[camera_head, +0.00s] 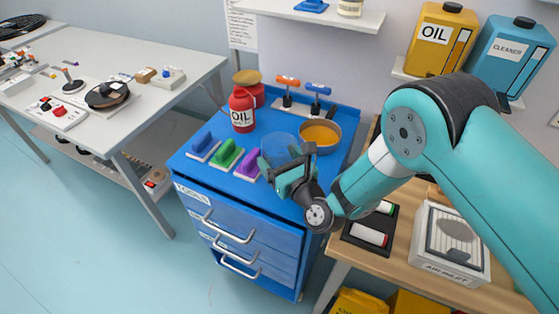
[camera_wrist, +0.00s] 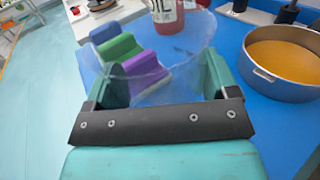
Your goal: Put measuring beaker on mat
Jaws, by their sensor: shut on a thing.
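The measuring beaker (camera_head: 276,148) is a clear, bluish see-through cup. It is above the blue top of the drawer cabinet (camera_head: 335,165), near its front edge. My gripper (camera_head: 284,168) is shut on it. In the wrist view the beaker (camera_wrist: 188,84) stands between the two teal fingers, its wide rim showing and coloured blocks visible through it. I cannot tell whether its base touches the cabinet top. I cannot pick out a mat with certainty in either view.
Blue, green and purple blocks (camera_head: 227,157) stand left of the beaker. A red oil can (camera_head: 242,112) is behind them. An orange-filled pan (camera_head: 320,134) is close on the right. A wooden table (camera_head: 401,255) with a black tray and a white box stands at right.

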